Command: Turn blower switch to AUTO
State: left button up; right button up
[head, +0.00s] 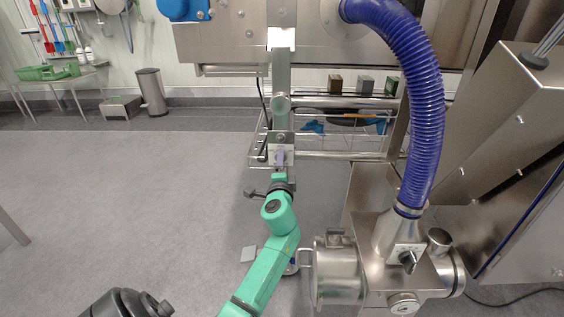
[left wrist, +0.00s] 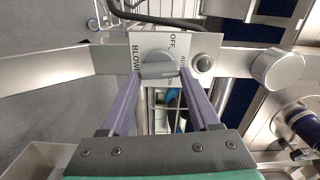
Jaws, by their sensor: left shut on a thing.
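The blower switch has a white label plate (left wrist: 150,44) with a grey knob (left wrist: 158,63) on it in the left wrist view. The plate reads OFF at the top, AUTO at the right and part of BLOWER at the left. My left gripper (left wrist: 161,73) is shut on the knob, with one purple finger on each side. Which mark the knob points to is not clear. In the head view the left gripper (head: 280,159) is at the end of the green arm, in front of the small plate on a vertical metal post (head: 281,83). My right gripper is not in view.
A steel blower unit (head: 337,272) with a blue ribbed hose (head: 424,95) stands close to the right of my arm. A wire rack (head: 340,142) is behind the post. Grey floor (head: 130,190) is clear at the left.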

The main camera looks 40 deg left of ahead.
pick_arm(q)
jog(key=shift+m, duration=0.6)
jog(key=shift+f, duration=0.1)
jog(key=o, duration=1.4)
jog(key=shift+c, duration=0.2)
jog(key=p+v, duration=0.1)
jog(key=v, duration=1.3)
jog(key=shift+s+d+p, duration=0.2)
jog(key=shift+p, duration=0.1)
